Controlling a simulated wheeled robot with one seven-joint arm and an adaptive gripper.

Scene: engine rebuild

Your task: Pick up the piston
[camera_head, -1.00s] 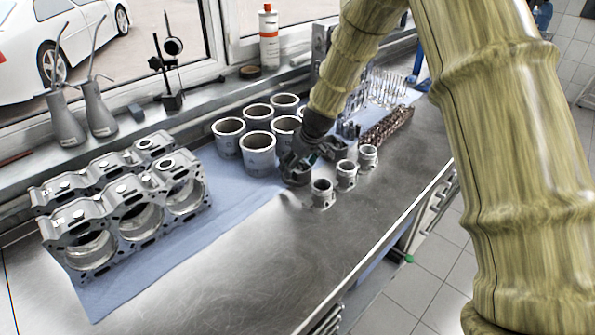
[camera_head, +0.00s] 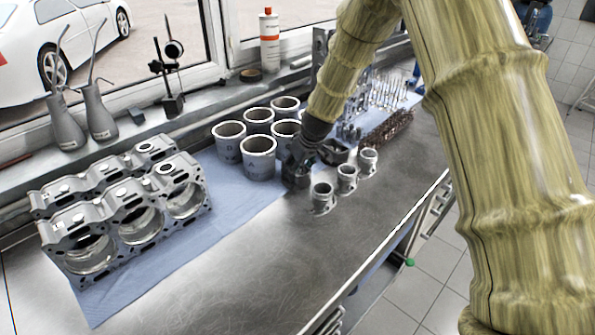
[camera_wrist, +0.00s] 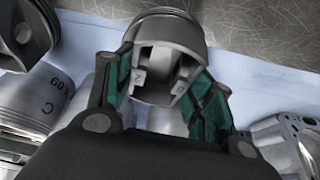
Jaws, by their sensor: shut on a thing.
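The piston (camera_wrist: 170,32) is a grey metal cylinder with ring grooves near its far end. In the wrist view its hollow skirt side faces me. My gripper (camera_wrist: 165,78) is shut on the piston, with a teal pad against each side of it. In the head view my gripper (camera_head: 300,165) is low over the bench, between the large cylinder sleeves and a row of smaller metal parts. The fingers and arm hide most of the piston there. I cannot tell whether it touches the bench.
Several cylinder sleeves (camera_head: 258,160) stand close on the left. Three smaller metal parts (camera_head: 322,197) stand to the right. The engine block (camera_head: 130,215) lies on blue paper (camera_head: 215,205) at left. A toothed shaft (camera_head: 388,130) lies behind. The front of the bench (camera_head: 250,270) is clear.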

